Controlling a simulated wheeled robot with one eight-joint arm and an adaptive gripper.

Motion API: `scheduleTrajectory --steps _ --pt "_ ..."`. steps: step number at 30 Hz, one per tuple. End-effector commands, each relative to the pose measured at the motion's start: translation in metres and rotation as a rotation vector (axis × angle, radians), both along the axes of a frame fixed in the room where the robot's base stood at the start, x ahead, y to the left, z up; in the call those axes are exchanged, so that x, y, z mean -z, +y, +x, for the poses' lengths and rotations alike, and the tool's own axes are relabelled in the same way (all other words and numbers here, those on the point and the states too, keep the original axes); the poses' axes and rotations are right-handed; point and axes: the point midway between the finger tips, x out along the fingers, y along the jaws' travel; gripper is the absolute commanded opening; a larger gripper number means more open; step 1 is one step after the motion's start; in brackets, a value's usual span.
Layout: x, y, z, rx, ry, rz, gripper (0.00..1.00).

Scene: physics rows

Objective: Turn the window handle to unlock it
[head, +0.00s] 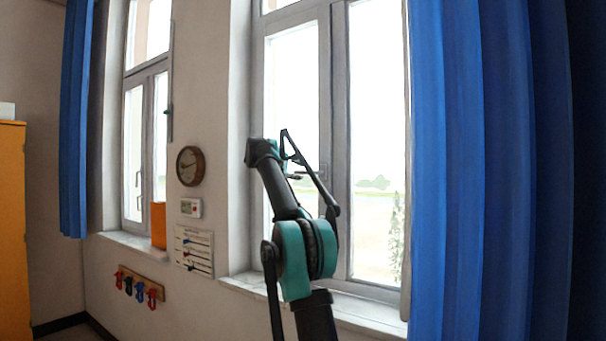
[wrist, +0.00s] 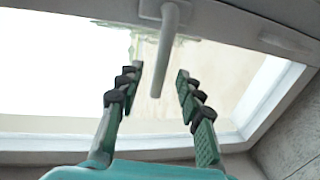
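The window handle (wrist: 164,55) is a pale grey lever on a base plate on the window frame. In the wrist view it hangs down from the top, its free end between the lines of my two fingers. My gripper (wrist: 160,72) is open, with one green and black finger on each side of the lever. Gaps show on both sides, and I see no contact. How deep the lever sits between the fingers is hard to judge. In the head view my arm covers most of the gripper, and the handle (head: 323,172) shows only small beside it.
The window (head: 335,130) is closed, with a sill (head: 360,312) below. A blue curtain (head: 470,170) hangs close on the right. A clock (head: 190,166), a small panel (head: 191,208) and a hook rack (head: 138,288) are on the left wall. An orange cabinet (head: 14,230) stands far left.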

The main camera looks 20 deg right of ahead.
Motion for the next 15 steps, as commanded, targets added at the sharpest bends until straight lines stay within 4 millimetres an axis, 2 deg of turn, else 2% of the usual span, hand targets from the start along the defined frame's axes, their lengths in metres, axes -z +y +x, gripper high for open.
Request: scheduleTrajectory --steps 1,6,15 --pt "-0.002 0.01 -0.007 -0.002 0.0 0.0 0.37" --pt "-0.009 0.035 -0.027 -0.002 -0.001 0.001 0.37" --pt "-0.014 0.055 -0.044 0.0 0.0 0.0 0.37"
